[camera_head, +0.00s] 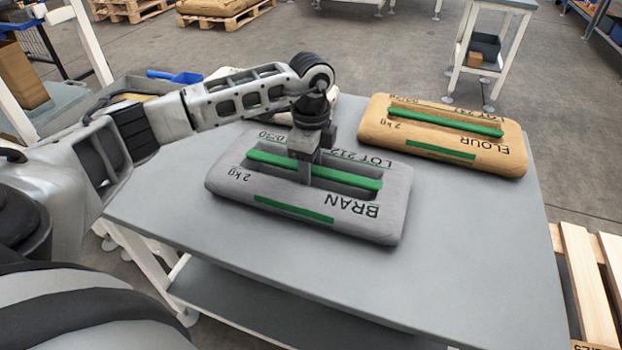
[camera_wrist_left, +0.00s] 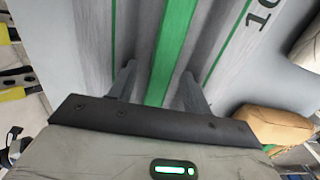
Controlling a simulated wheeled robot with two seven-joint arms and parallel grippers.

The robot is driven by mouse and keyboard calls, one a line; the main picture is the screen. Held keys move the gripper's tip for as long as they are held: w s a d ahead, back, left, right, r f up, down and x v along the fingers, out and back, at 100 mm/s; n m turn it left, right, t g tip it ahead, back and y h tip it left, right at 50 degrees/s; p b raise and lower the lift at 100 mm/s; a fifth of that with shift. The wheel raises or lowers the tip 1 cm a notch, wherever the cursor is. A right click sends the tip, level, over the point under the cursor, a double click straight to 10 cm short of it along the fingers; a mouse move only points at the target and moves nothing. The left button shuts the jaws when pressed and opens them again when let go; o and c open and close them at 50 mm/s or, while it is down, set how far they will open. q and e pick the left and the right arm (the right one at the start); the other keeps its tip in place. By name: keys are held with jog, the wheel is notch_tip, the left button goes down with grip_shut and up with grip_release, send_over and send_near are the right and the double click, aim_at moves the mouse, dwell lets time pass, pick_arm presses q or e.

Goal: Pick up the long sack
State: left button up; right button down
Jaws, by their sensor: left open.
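A grey sack marked BRAN (camera_head: 355,225) lies flat on the grey table, with a green strap (camera_head: 345,178) along its top. A tan sack marked FLOUR (camera_head: 475,160) lies beyond it to the right, also with a green strap. My left gripper (camera_head: 306,175) points down at the middle of the grey sack's strap. In the left wrist view, the open fingers of my left gripper (camera_wrist_left: 158,88) stand on either side of the green strap (camera_wrist_left: 172,50). Whether they touch the sack is hard to tell. My right gripper is out of view.
The grey table top (camera_head: 450,270) is clear in front of the sacks. A blue scoop (camera_head: 175,76) lies at the back left, partly near my arm. A wooden pallet (camera_head: 590,270) stands on the floor at the right.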

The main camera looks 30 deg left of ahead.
pick_arm(q)
grip_shut()
jog(key=shift+r, duration=0.1)
dwell(1.1)
jog(key=shift+w+r, duration=0.2)
